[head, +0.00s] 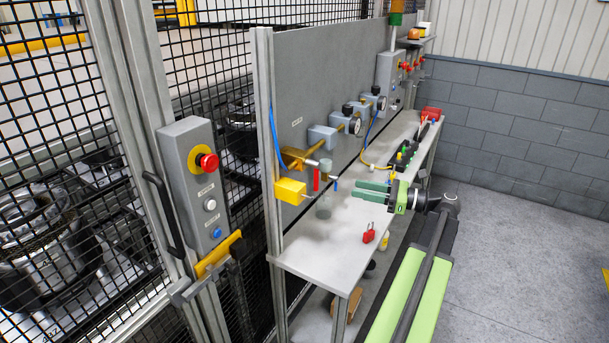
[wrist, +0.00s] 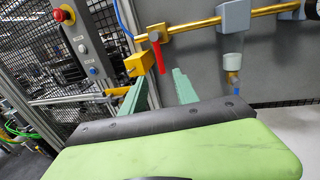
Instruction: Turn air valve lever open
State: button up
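The air valve's red lever (head: 316,180) hangs down from the brass pipe (head: 293,158) near the left end of the grey panel. In the wrist view the red lever (wrist: 158,56) points down and slightly right from the brass fitting. My gripper (head: 356,188) has two green fingers, spread apart with nothing between them. In the head view it is to the right of the lever, apart from it. In the wrist view the lever shows beyond and between the fingertips of my gripper (wrist: 157,78).
A yellow box (head: 290,191) is left of the lever, and a clear filter bowl (head: 324,206) hangs nearby. A red padlock (head: 369,233) is on the grey bench (head: 320,255). A control box (head: 198,185) stands at the left. Open floor lies at right.

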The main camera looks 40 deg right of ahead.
jog(key=x, duration=1.7)
jog(key=shift+w+a, duration=0.2)
jog(key=shift+a, duration=0.05)
jog(key=shift+f, duration=0.1)
jog(key=shift+c, duration=0.5)
grip_shut()
